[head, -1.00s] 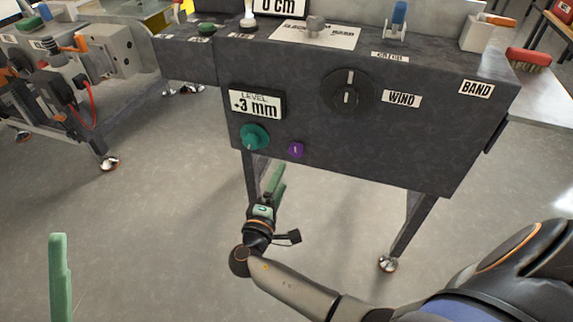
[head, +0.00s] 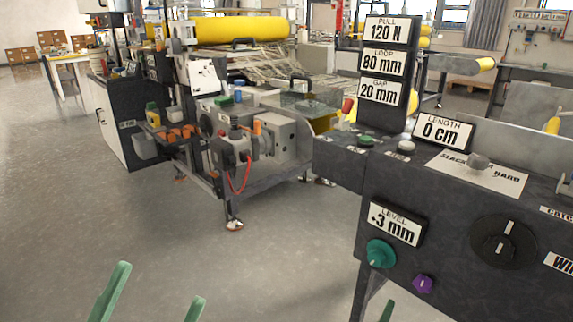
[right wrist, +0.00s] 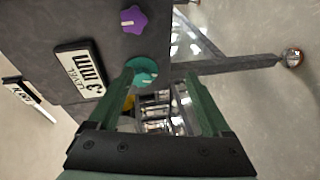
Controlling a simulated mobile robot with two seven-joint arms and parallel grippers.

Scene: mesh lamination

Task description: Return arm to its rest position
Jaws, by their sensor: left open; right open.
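My left gripper (head: 150,300) shows at the bottom left of the head view as two green fingers, spread apart with nothing between them, over bare floor. My right gripper (right wrist: 160,85) shows in the right wrist view with its two green fingers apart and empty. It points toward the dark control console, and the teal knob (right wrist: 141,72) appears between and beyond the fingertips. I cannot tell from this view how far apart they are. In the head view only a green fingertip (head: 387,311) of the right gripper shows at the bottom edge, below the console.
The console (head: 440,270) fills the right side, with a teal knob (head: 380,253), a purple knob (head: 422,284), a black dial (head: 503,241) and a LEVEL sign (head: 396,223) reading +3 mm. A machine (head: 265,140) with a yellow roll (head: 235,29) stands behind. Floor at left is clear.

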